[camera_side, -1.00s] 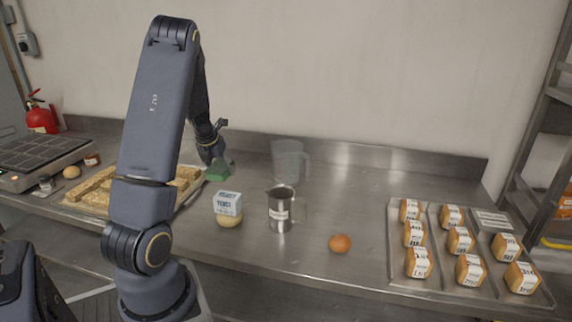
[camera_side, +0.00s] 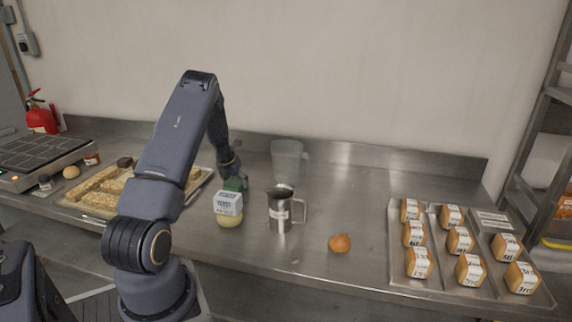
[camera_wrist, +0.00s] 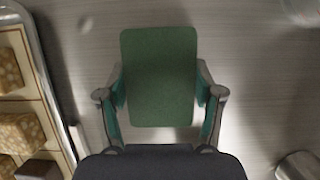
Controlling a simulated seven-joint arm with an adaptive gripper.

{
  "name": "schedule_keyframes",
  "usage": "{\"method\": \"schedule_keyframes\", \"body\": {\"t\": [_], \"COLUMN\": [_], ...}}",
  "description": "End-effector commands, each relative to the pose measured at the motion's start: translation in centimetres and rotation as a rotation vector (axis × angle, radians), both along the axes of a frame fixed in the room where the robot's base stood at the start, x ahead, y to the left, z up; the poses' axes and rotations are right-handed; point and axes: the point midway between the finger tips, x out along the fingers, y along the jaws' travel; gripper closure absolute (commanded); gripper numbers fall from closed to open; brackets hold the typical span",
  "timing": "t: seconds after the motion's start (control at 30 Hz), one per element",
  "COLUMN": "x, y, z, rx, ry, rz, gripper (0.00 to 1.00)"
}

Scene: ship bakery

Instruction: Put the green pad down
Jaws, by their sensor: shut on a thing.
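The green pad (camera_wrist: 160,75) is a flat rectangle with rounded corners, held between the two fingers of my gripper (camera_wrist: 160,92) in the wrist view. Steel worktop shows around the pad in the wrist view. I cannot tell whether the pad touches the worktop.
The jar with a white label (camera_side: 228,208) and a steel pitcher (camera_side: 280,212) stand close in front. A clear jug (camera_side: 287,158) stands behind. A tray of baked pieces (camera_side: 75,203) lies left. An egg (camera_side: 340,243) and a tray of labelled loaves (camera_side: 428,286) lie right.

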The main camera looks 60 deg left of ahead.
Motion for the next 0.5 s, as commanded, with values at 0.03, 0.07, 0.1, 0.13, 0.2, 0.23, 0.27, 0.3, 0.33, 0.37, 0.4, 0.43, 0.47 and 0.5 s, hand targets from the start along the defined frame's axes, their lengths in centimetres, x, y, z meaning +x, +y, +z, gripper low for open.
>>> {"method": "schedule_keyframes", "body": {"t": [0.03,0.07,0.1,0.13,0.2,0.23,0.27,0.3,0.33,0.37,0.4,0.43,0.47,0.5], "x": [0.02,0.02,0.02,0.02,0.02,0.02,0.02,0.03,0.03,0.03,0.03,0.03,0.02,0.02], "y": [0.01,-0.01,-0.01,-0.01,-0.02,-0.02,-0.01,0.0,-0.01,-0.01,-0.01,-0.02,-0.02,-0.02], "z": [0.05,0.06,0.06,0.02,-0.15,-0.24,-0.27,-0.22,-0.22,-0.22,-0.22,-0.22,-0.22,-0.22], "rx": [0.001,0.0,0.0,0.0,0.0,0.0,0.001,0.001,0.001,0.001,0.001,0.0,0.0,0.0], "ry": [-0.001,0.0,0.0,0.0,0.0,0.0,-0.001,-0.001,-0.001,0.0,0.0,0.0,0.0,0.0], "rz": [0.0,0.0,-0.001,-0.001,0.0,0.0,0.0,0.0,0.0,-0.001,-0.001,-0.001,-0.001,-0.001], "gripper": [0.45,0.45,0.45,0.45,0.45,0.45,0.33,0.28,0.25,0.22,0.18,0.15,0.12,0.08]}}
